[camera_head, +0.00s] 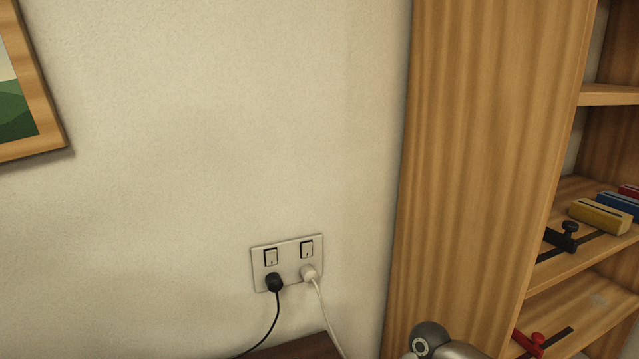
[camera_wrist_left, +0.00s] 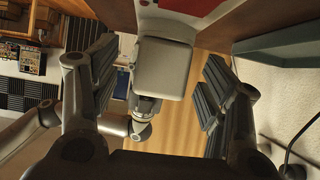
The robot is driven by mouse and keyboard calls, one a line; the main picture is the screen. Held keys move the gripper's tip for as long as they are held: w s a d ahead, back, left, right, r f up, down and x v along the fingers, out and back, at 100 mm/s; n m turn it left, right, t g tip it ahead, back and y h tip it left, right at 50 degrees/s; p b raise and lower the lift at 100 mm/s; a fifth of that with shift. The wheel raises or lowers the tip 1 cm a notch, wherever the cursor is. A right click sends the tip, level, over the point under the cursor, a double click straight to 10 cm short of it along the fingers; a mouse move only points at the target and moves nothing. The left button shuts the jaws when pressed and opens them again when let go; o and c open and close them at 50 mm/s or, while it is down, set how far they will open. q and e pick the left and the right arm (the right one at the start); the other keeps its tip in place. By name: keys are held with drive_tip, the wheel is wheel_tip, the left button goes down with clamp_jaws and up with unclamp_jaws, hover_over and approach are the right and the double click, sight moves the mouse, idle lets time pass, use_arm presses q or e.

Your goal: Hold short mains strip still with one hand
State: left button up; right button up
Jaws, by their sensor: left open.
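My left gripper (camera_wrist_left: 160,72) shows in the left wrist view, open, with one ribbed dark finger on each side. A pale grey rounded block shows between the fingers in the picture. I cannot tell how far off it is or whether it is part of my own body. I cannot make out a short mains strip for certain in either view. A white wall socket plate (camera_head: 286,264) with two switches is low on the wall in the head view. A black plug (camera_head: 273,282) and a white plug (camera_head: 308,272) sit in it. My right gripper is not in view.
A wooden shelf unit (camera_head: 480,150) stands to the right, holding a yellow block (camera_head: 599,216) and other items. The black cord (camera_head: 275,325) and white cord (camera_head: 324,318) run down past a dark brown edge (camera_head: 300,348). A framed picture (camera_head: 40,140) hangs at left. The wall between is clear.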

use_arm(q)
drive_tip(key=v, duration=1.2)
drive_tip(key=shift+s, duration=0.1)
drive_tip(key=shift+d+f, duration=0.1)
drive_tip(key=shift+f, duration=0.05)
drive_tip(key=shift+c, duration=1.1)
drive_tip(key=f, duration=0.1)
drive_tip(key=d+f, duration=0.1)
drive_tip(key=shift+w+d+f, duration=0.25)
drive_tip(key=shift+w+f, duration=0.1)
drive_tip(key=shift+f, duration=0.05)
drive_tip(key=shift+c, duration=0.2)
drive_tip(key=shift+x, duration=4.45)
